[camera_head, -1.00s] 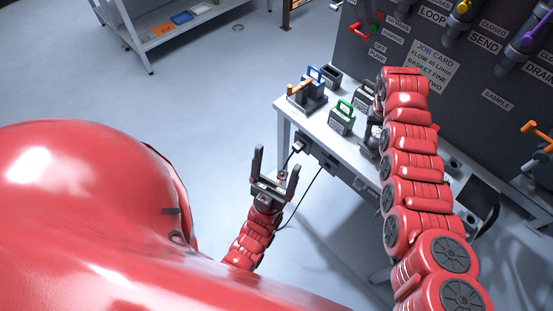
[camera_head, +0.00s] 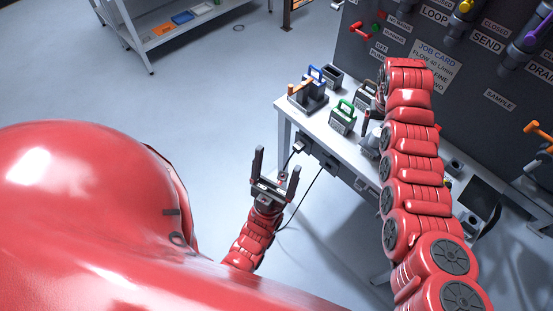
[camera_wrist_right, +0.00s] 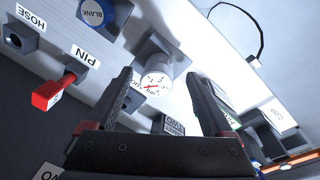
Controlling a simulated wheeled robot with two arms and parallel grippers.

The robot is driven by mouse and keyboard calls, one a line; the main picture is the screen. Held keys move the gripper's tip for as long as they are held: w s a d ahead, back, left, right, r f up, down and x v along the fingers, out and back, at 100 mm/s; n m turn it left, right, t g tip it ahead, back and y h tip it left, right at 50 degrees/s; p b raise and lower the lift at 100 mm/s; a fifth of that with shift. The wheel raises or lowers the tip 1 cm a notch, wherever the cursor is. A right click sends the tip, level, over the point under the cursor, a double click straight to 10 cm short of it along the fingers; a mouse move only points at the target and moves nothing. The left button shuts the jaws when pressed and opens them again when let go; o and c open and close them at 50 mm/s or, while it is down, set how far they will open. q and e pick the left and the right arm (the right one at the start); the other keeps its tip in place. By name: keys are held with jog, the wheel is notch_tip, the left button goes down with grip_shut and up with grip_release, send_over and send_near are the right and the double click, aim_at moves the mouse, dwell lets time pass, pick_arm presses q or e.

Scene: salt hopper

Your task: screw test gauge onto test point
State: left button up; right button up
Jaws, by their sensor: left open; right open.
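The test gauge (camera_wrist_right: 154,85), with a round white dial and red needle, shows in the right wrist view against a grey block (camera_wrist_right: 158,52). My right gripper (camera_wrist_right: 161,76) is open, its two dark fingers on either side of the dial in the picture. I cannot tell whether they touch it. In the head view my right arm largely hides this gripper and the gauge. My left gripper (camera_head: 277,159) is open and empty, in front of the bench and away from it. I cannot pick out the test point.
The white bench (camera_head: 325,133) carries a green-handled case (camera_head: 342,119) and a blue-handled item (camera_head: 315,78). A dark labelled panel (camera_head: 465,75) stands behind. In the wrist view, a red-handled pin (camera_wrist_right: 52,92), a blue blank (camera_wrist_right: 96,12) and a hose fitting (camera_wrist_right: 20,38) lie left.

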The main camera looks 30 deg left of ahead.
jog(key=r, duration=0.2)
jog(key=r+b, duration=0.1)
jog(key=r, duration=0.1)
jog(key=shift+s+a+r, duration=0.1)
jog(key=shift+a+r, duration=0.1)
jog(key=shift+r, duration=0.1)
jog(key=r, duration=0.1)
jog(key=r+p, duration=0.1)
jog(key=r, duration=0.1)
jog(key=r+p, duration=0.1)
jog(key=shift+s+r, duration=0.25)
jog(key=shift+r, duration=0.05)
notch_tip(320, 180, up, 4)
jog(key=r, duration=0.1)
send_over(378, 133)
jog(key=s+a, duration=0.1)
jog(key=s, duration=0.1)
jog(key=shift+w+a+r, duration=0.1)
jog(key=shift+a+r, duration=0.05)
jog(key=shift+r, duration=0.15)
jog(key=shift+c, duration=0.4)
